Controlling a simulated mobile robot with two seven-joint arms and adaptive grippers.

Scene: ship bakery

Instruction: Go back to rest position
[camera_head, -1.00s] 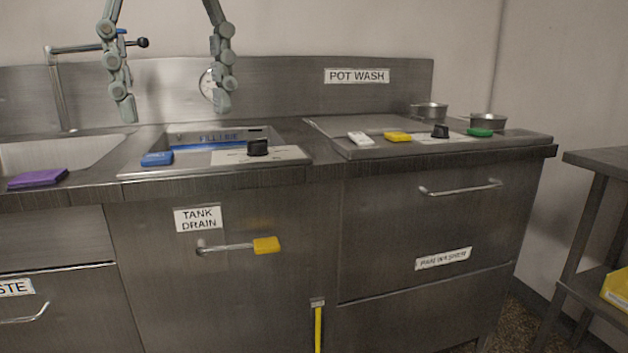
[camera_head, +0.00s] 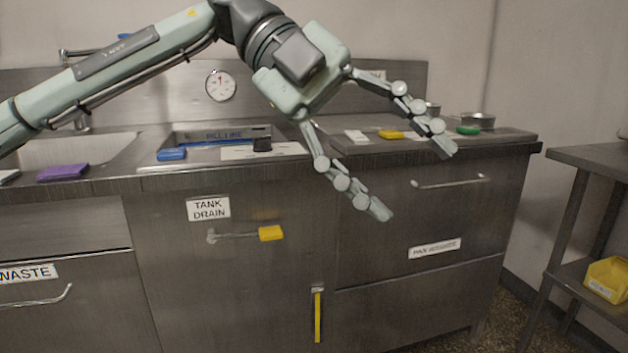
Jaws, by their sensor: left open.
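My left arm comes in from the left across the upper part of the view. Its left gripper (camera_head: 417,184) is open and empty, with its two fingers spread and pointing down to the right. The fingers hang in front of the steel pot wash counter (camera_head: 490,147) and its front panel. The gripper hides part of the pot wash sign and part of the counter top. My right gripper is not in view.
On the counter are a purple block (camera_head: 63,172), a blue block (camera_head: 171,154), a yellow block (camera_head: 391,134) and a green item (camera_head: 468,130). The tank drain handle (camera_head: 245,235) has a yellow end. A side table (camera_head: 590,160) stands right, with a yellow bin (camera_head: 607,279) below.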

